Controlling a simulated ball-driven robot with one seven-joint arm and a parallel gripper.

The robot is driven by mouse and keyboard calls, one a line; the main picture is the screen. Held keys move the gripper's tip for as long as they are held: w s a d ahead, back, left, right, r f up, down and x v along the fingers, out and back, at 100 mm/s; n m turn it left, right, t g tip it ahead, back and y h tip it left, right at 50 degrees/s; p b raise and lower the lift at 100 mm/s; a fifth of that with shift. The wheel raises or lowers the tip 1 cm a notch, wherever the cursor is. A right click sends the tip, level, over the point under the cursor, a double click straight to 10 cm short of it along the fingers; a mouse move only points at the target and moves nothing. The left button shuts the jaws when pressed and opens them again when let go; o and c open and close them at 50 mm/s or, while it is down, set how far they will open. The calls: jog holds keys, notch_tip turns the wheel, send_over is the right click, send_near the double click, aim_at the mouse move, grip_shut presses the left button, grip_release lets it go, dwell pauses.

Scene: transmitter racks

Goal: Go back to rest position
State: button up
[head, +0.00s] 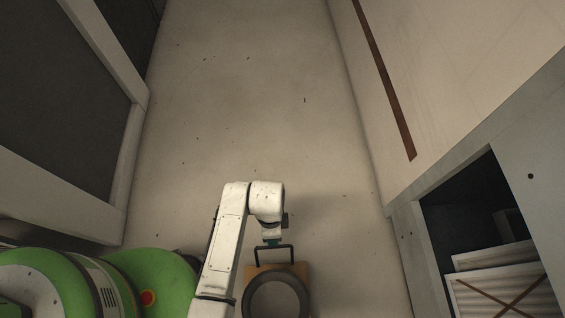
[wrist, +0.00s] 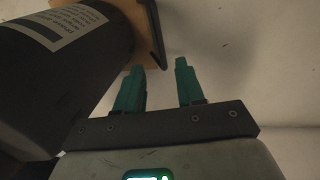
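My white arm reaches forward from the bottom of the head view. My gripper (head: 272,243) points down at the arm's end, over a black handle (head: 289,258). In the wrist view my gripper (wrist: 159,64) has two teal fingers standing apart with nothing visible between them. The black handle (wrist: 151,32) is close to the left fingertip; I cannot tell whether they touch. The handle is at the edge of an orange-brown board (head: 302,271). A dark cylinder (wrist: 65,75) with a white printed label stands at the board, and its round top (head: 277,283) shows in the head view.
A green rounded body (head: 150,275) with a red button lies left of the arm. A grey cabinet (head: 408,235) with an open bay holding crossed pale units (head: 500,290) is at the right. Dark panels (head: 60,85) line the left. The pale floor (head: 245,110) ahead is clear.

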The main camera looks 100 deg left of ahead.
jog(key=shift+a+r, duration=0.15)
jog(key=shift+r, duration=0.6)
jog(key=w+d+r+m+g+y, duration=0.1)
jog(key=w+d+r, duration=0.2)
jog(key=w+d, duration=0.75)
jog(key=w+d+r+m+y, duration=0.1)
jog(key=w+d+r, duration=0.1)
jog(key=w+d, duration=0.85)
jog(key=s+d+r+m, duration=0.1)
jog(key=d+r, duration=0.3)
jog(key=d, duration=0.5)
jog(key=s+d+r+t, duration=0.1)
jog(key=s+d+r, duration=0.15)
jog(key=d, duration=0.55)
jog(key=s+d+r+m, duration=0.1)
jog(key=d+r, duration=0.3)
jog(key=d, duration=0.5)
notch_tip(320, 180, up, 32)
jog(key=p, duration=3.2)
jog(key=shift+d, duration=0.15)
